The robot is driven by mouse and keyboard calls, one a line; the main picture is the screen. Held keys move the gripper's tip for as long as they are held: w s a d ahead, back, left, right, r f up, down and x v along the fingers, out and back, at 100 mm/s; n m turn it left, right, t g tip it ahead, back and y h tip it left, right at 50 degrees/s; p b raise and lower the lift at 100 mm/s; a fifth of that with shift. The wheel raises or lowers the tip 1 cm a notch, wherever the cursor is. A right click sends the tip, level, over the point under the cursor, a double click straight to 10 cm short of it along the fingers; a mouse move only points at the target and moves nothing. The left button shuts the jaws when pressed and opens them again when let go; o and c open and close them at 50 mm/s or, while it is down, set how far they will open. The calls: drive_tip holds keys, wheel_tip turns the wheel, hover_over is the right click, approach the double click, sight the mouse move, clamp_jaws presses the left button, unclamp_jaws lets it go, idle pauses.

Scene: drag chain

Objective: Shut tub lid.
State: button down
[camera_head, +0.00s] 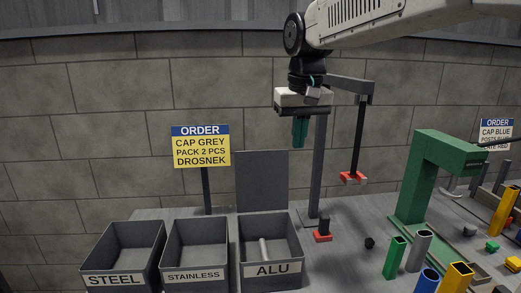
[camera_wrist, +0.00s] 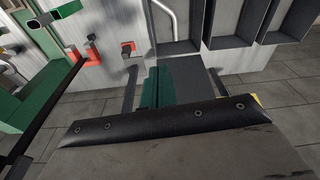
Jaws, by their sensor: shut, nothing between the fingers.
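The ALU tub (camera_head: 272,269) is an open grey bin on the table, with a pale rod (camera_head: 263,249) inside. Its flat grey lid (camera_head: 262,180) stands upright at the tub's back edge, so the tub is open. My gripper (camera_head: 299,144) has green fingers pointing down, shut and empty. In the head view it is above and to the right of the lid's top edge, apart from it. In the wrist view the green fingers (camera_wrist: 157,88) show beside a grey panel, likely the lid (camera_wrist: 198,84), with the ALU tub (camera_wrist: 178,46) beyond.
STAINLESS (camera_head: 194,277) and STEEL (camera_head: 112,280) tubs stand open to the left. An order sign (camera_head: 201,148) is behind them. A dark post with a hanging red-tipped rod (camera_head: 355,140) is right of the lid. A green press (camera_head: 425,180) and several coloured tubes stand farther right.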

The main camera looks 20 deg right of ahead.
drive_tip(key=w+f+m, duration=0.1)
drive_tip(key=w+f, duration=0.2)
drive_tip(key=w, duration=2.3)
wheel_tip(320, 180, down, 8)
drive_tip(key=s+a, duration=0.1)
drive_tip(key=s, duration=0.1)
drive_tip(key=shift+a+f, duration=0.15)
